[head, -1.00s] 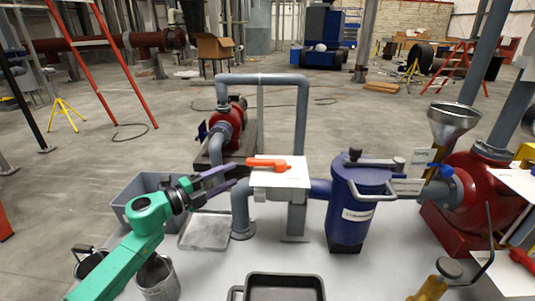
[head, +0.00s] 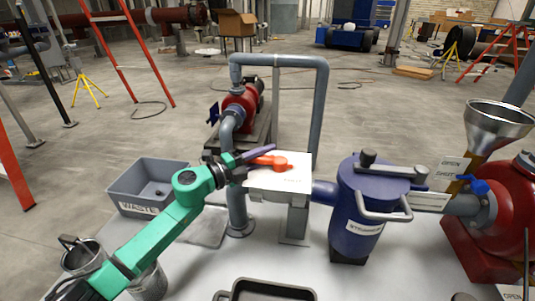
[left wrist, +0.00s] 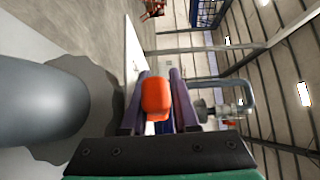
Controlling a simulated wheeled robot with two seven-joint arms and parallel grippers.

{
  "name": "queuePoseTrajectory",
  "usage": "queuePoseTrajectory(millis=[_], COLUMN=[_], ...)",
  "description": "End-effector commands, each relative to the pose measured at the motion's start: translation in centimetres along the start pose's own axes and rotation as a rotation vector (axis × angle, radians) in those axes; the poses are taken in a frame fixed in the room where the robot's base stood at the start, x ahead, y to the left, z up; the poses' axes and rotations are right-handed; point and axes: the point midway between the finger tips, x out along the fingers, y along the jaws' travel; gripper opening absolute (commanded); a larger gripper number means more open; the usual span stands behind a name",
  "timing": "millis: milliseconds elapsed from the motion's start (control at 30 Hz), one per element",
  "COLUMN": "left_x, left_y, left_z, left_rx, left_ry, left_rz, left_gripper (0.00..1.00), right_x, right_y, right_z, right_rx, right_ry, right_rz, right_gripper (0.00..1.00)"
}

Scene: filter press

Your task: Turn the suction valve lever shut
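The orange valve lever (head: 268,161) lies on top of a white plate (head: 283,181), which stands over grey pipework. The plate bears small lettering that I cannot fully read. My left gripper (head: 258,157) comes in from the left at the lever's free end, its purple fingers alongside it. In the left wrist view the lever's orange end (left wrist: 157,98) sits between the two purple fingers (left wrist: 160,100). It nearly fills the gap, so I cannot tell whether the fingers press on it. My right gripper is not in view.
A grey pipe loop (head: 322,95) rises behind the plate. A blue strainer vessel (head: 357,210) stands close on the right, with a steel funnel (head: 497,122) beyond. A grey waste bin (head: 140,190), a metal can (head: 150,283) and a black tray (head: 262,291) are nearby.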

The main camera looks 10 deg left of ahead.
Motion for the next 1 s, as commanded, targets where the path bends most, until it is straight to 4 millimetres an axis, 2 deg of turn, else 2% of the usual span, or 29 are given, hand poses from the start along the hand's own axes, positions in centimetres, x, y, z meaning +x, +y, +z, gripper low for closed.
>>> queuePoseTrajectory(millis=[33, 67, 433, 1000], left_x=[0.00, 0.00, 0.00, 0.00], left_y=[0.01, 0.00, -0.06, -0.14], left_z=[0.00, 0.00, 0.04, 0.08], left_rx=[0.000, 0.000, 0.000, 0.001], left_ry=[0.000, 0.000, -0.001, -0.002], left_rz=[0.000, 0.000, -0.001, -0.003], left_gripper=[0.05, 0.00, 0.00, 0.00], right_x=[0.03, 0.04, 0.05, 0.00], right_y=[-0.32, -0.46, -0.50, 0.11], right_z=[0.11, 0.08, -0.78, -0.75], right_rx=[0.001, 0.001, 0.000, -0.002], right_ry=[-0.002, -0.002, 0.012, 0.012], right_rz=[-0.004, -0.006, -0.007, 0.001], right_gripper=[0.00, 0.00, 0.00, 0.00])
